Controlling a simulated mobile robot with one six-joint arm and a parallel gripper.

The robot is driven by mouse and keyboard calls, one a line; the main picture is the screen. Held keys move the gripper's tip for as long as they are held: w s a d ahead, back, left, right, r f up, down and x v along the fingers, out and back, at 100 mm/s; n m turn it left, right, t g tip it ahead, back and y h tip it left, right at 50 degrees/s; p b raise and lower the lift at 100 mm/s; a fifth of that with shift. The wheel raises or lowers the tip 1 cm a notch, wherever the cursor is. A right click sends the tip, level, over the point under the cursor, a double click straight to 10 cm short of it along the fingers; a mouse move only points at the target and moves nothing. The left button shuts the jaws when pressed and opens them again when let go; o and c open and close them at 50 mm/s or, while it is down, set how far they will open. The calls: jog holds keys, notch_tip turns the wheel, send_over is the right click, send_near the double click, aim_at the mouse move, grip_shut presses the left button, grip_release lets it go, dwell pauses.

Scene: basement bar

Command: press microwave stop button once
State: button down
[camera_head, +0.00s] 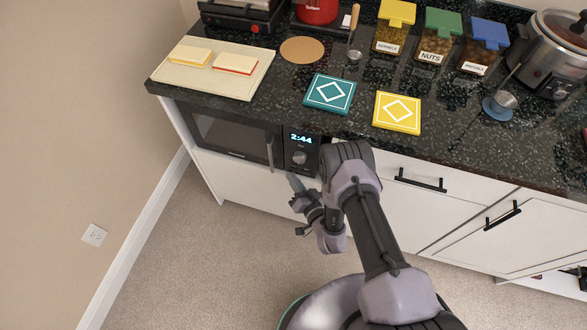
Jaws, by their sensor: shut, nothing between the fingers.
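The black microwave (225,134) is built into the white cabinet under the counter, with its door closed. Its control panel (291,150) is at the right end, with a display (301,139) reading 2:44 and a round knob (299,158). I cannot make out a stop button; the lower panel is partly hidden by my gripper or lies too small to read. My gripper (292,177) is shut and empty. It is at the lower edge of the panel in the picture, pointing up towards it; I cannot tell whether it touches.
The microwave's door handle (270,154) stands out just left of the panel. The dark counter (350,122) overhangs above, holding a teal tile (330,94), a yellow tile (397,112) and a cutting board (213,86). Drawer handles (420,181) project at right. Carpet (200,260) is clear at lower left.

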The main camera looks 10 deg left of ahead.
jog(key=shift+s, duration=0.35)
jog(key=s+p, duration=0.4)
jog(key=s, duration=0.1)
jog(key=shift+a, duration=0.2)
dwell(0.7)
